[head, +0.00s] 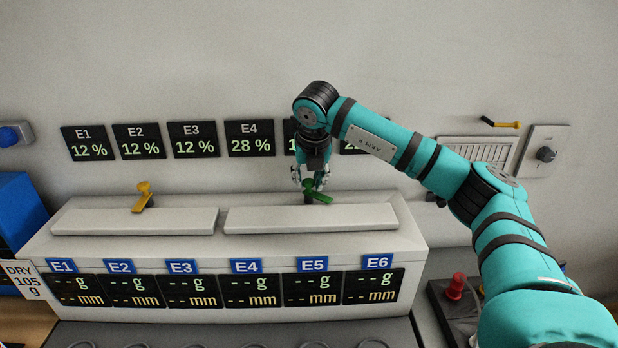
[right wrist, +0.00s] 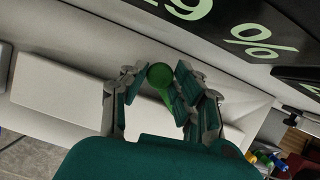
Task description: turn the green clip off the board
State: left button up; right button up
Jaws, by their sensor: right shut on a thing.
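The green clip (head: 318,196) sits on top of the white cabinet, behind the right-hand grey board (head: 311,218). My right gripper (head: 311,182) points down from above and is shut on the clip. In the right wrist view the clip's round green head (right wrist: 159,75) lies between the two fingertips, with its lever slanting toward the right finger. The clip's base is hidden. A yellow clip (head: 143,196) stands at the left-hand grey board (head: 135,222). My left gripper is in neither view.
Displays E1 to E6 line the cabinet front (head: 240,262). Wall readouts hang behind; E4 (head: 249,139) reads 28 %, and my arm partly covers those to its right. A wall dial (head: 546,154) is at right. A red knob (head: 456,286) stands at lower right.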

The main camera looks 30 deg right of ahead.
aim_at(326, 200)
grip_shut()
jog(key=n+y, duration=0.1)
jog(key=n, duration=0.1)
jog(key=shift+d+n+t+b, duration=0.15)
jog(key=shift+n+t+b, duration=0.15)
jog(key=shift+n+b, duration=0.1)
jog(key=shift+d+r+n+y+p, duration=0.1)
jog(key=shift+n+y+p, duration=0.25)
jog(key=shift+n, duration=0.85)
jog(key=shift+d+n+y+p, duration=0.1)
jog(key=shift+n+y, duration=0.45)
jog(key=shift+n, duration=0.65)
jog(key=o, duration=1.1)
grip_release()
jog(key=shift+c, duration=0.2)
jog(key=shift+a, duration=0.1)
jog(key=v, duration=1.2)
